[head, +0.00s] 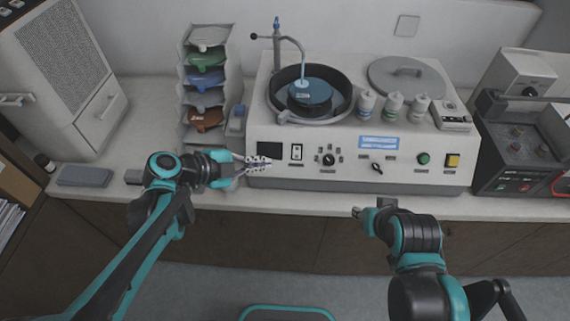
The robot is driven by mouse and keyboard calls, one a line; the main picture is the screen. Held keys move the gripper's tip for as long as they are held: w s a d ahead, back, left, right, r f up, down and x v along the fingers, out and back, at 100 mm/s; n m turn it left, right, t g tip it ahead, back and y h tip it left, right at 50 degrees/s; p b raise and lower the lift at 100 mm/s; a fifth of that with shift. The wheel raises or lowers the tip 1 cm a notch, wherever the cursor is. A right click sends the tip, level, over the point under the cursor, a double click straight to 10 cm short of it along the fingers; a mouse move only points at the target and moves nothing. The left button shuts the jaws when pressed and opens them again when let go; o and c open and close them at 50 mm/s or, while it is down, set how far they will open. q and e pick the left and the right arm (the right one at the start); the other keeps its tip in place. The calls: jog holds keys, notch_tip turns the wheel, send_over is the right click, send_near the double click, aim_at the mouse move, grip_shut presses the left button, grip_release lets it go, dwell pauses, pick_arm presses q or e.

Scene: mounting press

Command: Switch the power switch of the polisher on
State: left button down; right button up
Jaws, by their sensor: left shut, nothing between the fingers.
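The polisher (350,178) is a wide, light grey bench machine on the counter, with controls along its front panel. A black rocker switch on a white plate (296,152) sits at the panel's left, right of a dark display (270,150); it looks like the power switch, but its position is too small to read. My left gripper (266,163) is shut and empty, in front of the panel just below the display and left of the rocker. My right gripper (358,212) is low, at the counter's front edge; its fingers are mostly hidden by its own arm.
The panel also carries a rotary knob (328,160), a small black lever (377,168), a green button (423,158) and a yellow switch (452,161). A rack of coloured discs (184,130) stands left of the polisher. A dark machine (520,150) stands at the right.

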dwell(0.4)
pick_arm(q)
jog(key=b, duration=0.5)
send_near(299, 158)
jog(key=x, duration=0.5)
jog(key=shift+d, duration=0.45)
jog(key=shift+w+f, duration=0.15)
jog(key=shift+w, duration=0.1)
jog(key=shift+f, duration=0.1)
jog(key=shift+w+f+b, duration=0.2)
jog(key=shift+f+b, duration=0.05)
jog(key=shift+b, duration=0.2)
jog(key=shift+r, duration=0.15)
